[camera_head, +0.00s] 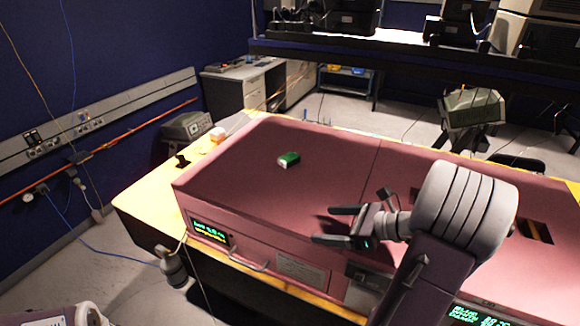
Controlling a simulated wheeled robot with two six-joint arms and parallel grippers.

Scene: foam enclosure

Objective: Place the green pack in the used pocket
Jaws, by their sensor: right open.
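The small green pack (289,159), with a white end, lies on the pink top surface of the foam enclosure (240,185), left of its middle. My right gripper (325,225) is open and empty over the front part of the enclosure, its fingers pointing left. It is nearer to me than the pack, slightly right of it, and apart from it. A dark recess with yellow in it (536,231) shows at the right of the top, partly behind my right arm. Another dark opening edge shows near the wrist. I cannot tell which is the used pocket.
The enclosure stands on a yellow-topped bench (140,205). Its front has a lit display (209,231) and a handle (248,262). A grey box (187,128) stands beyond the left end. The pink surface around the pack is clear.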

